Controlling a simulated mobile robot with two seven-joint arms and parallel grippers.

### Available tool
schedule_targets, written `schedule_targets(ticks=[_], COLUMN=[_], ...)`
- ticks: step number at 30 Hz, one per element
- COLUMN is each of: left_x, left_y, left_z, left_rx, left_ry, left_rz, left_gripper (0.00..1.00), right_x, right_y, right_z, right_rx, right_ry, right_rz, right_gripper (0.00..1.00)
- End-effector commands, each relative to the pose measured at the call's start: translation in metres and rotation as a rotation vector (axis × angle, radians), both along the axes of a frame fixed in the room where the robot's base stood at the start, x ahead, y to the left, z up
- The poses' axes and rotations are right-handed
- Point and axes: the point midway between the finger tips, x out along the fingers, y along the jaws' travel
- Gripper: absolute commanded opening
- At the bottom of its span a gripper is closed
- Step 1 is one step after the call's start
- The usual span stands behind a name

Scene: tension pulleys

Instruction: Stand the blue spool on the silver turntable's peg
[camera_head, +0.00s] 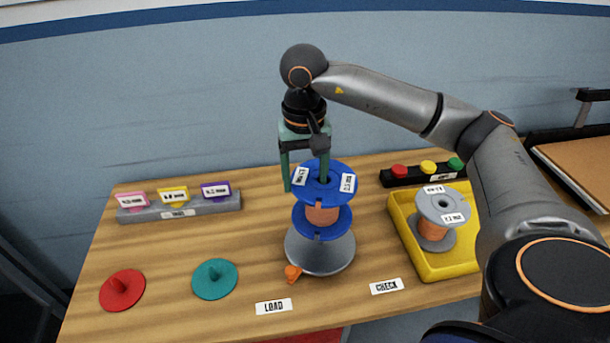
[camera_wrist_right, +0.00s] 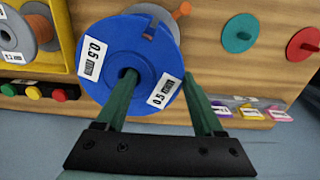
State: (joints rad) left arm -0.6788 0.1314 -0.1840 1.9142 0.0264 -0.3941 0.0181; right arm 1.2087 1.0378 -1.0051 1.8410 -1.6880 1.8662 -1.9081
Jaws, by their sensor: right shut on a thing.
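The blue spool (camera_head: 340,171), wound with copper wire, is upright above the silver turntable (camera_head: 320,258). My right gripper (camera_head: 305,183) comes from above and is shut on the spool. One finger is in its centre hole and the other is outside the upper flange's rim. The wrist view shows the same hold on the blue spool (camera_wrist_right: 113,40) by the right gripper (camera_wrist_right: 160,80). The turntable's peg is hidden by the spool. I cannot tell whether the lower flange touches the turntable. My left gripper is not in view.
A grey spool (camera_head: 430,205) stands in a yellow tray (camera_head: 432,265) at right. Red (camera_head: 122,292) and teal (camera_head: 214,280) pegged discs lie at left. A label rack (camera_head: 180,207) and a button box (camera_head: 420,174) stand behind. An orange knob (camera_head: 292,274) sits at the turntable's front.

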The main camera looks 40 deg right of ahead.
Motion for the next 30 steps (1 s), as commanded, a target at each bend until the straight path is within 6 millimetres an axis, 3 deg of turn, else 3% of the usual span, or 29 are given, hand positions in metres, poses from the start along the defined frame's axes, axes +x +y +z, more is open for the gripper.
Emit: schedule_targets(ticks=[13,30], left_x=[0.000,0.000], left_y=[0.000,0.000], left_z=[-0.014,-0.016], left_rx=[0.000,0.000], left_ry=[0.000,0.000], left_rz=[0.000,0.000], left_gripper=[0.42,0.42], right_x=[0.000,0.000], right_y=[0.000,0.000], right_z=[-0.015,-0.016], right_rx=[0.000,0.001], right_ry=[-0.004,-0.003], right_rz=[0.000,0.000], right_gripper=[0.00,0.00])
